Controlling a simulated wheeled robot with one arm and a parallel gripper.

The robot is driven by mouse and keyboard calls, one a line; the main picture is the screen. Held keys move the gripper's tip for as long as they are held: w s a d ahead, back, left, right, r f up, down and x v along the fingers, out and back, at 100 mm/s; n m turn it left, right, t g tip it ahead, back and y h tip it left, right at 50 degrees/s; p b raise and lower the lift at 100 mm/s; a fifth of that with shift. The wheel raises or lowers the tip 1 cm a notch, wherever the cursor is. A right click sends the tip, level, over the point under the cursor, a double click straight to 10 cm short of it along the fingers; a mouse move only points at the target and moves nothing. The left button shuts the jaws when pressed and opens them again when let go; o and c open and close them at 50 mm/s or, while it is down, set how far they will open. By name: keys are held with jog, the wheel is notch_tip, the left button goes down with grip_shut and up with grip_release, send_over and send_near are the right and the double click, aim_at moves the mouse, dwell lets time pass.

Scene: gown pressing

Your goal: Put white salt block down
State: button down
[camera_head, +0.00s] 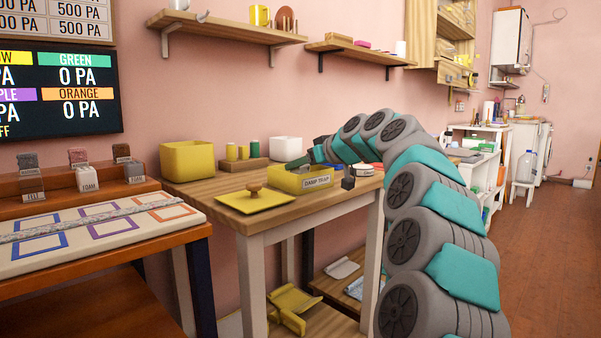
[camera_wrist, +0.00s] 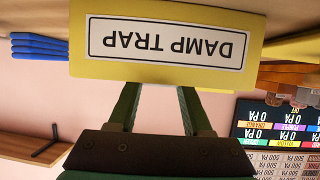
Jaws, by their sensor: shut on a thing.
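The yellow tray labelled DAMP TRAP (camera_head: 317,183) sits on the wooden table, and its labelled wall fills the top of the upside-down wrist view (camera_wrist: 90,69). My gripper (camera_head: 297,163) reaches down to the tray from its back right. In the wrist view, the two dark green fingers of my gripper (camera_wrist: 158,92) pass behind the labelled wall, so their tips are hidden. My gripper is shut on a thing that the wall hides. The white salt block is not visible in either view. I cannot tell whether the held thing touches the tray floor.
A yellow plate with a wooden knob (camera_head: 255,203) lies left of the tray. A yellow bin (camera_head: 187,160), spools and a white box (camera_head: 286,148) stand behind. A small dark block (camera_head: 348,183) is right of the tray. A padded board (camera_head: 90,245) lies on the left table.

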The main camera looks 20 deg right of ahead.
jog(key=shift+f, duration=0.8)
jog(key=shift+f, duration=0.2)
jog(key=shift+c, duration=1.7)
grip_release()
jog(key=shift+r, duration=0.2)
jog(key=shift+s+r, duration=0.1)
jog(key=shift+s, duration=0.05)
jog(key=v, duration=1.1)
jog(key=shift+s+r, duration=0.1)
jog(key=shift+s, duration=0.2)
